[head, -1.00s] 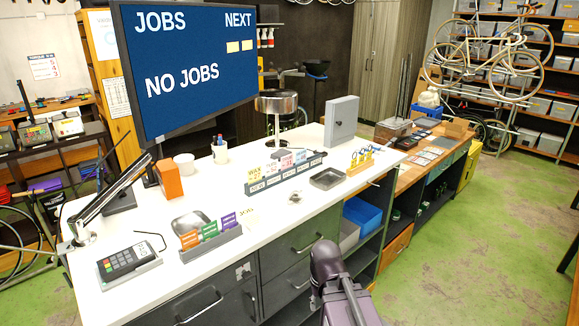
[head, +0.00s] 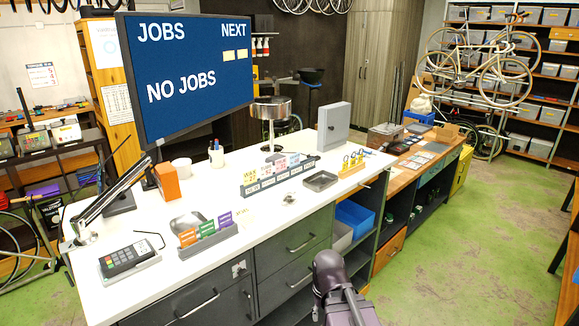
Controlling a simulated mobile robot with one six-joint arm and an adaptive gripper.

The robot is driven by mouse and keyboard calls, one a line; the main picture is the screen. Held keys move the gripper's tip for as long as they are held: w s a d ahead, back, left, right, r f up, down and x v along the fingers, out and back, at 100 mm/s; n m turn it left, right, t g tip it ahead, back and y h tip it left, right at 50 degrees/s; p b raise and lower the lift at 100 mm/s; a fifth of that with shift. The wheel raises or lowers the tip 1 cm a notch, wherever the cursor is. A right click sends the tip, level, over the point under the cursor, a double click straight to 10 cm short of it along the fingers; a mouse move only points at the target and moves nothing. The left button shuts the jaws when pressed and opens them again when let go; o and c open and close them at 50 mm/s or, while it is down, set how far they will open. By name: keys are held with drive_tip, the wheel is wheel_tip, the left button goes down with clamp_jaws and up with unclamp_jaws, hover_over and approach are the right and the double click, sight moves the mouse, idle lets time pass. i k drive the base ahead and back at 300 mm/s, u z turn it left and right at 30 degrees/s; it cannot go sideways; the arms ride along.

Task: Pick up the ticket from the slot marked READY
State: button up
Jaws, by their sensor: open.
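A dark ticket rack (head: 282,180) stands on the white counter (head: 262,224), with a row of labelled slots along its front. A yellow ticket (head: 250,177) marked WAX stands at its left end. Pink and white tickets (head: 280,164) stand to the right of it. The slot labels are too small to read surely, so I cannot tell which one says READY. A dark purple part of my arm (head: 330,272) rises at the bottom, in front of the counter's drawers. My gripper is not in view.
A screen (head: 188,75) reading NO JOBS stands behind the counter. A card holder (head: 208,241), a card terminal (head: 128,260), a lamp (head: 110,195), a metal tray (head: 320,181) and a grey box (head: 334,124) are on the counter. Green floor (head: 450,260) at right is clear.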

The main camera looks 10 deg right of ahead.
sight(294, 158)
drive_tip(key=z, duration=0.1)
drive_tip(key=i, duration=0.95)
drive_tip(key=u, duration=0.05)
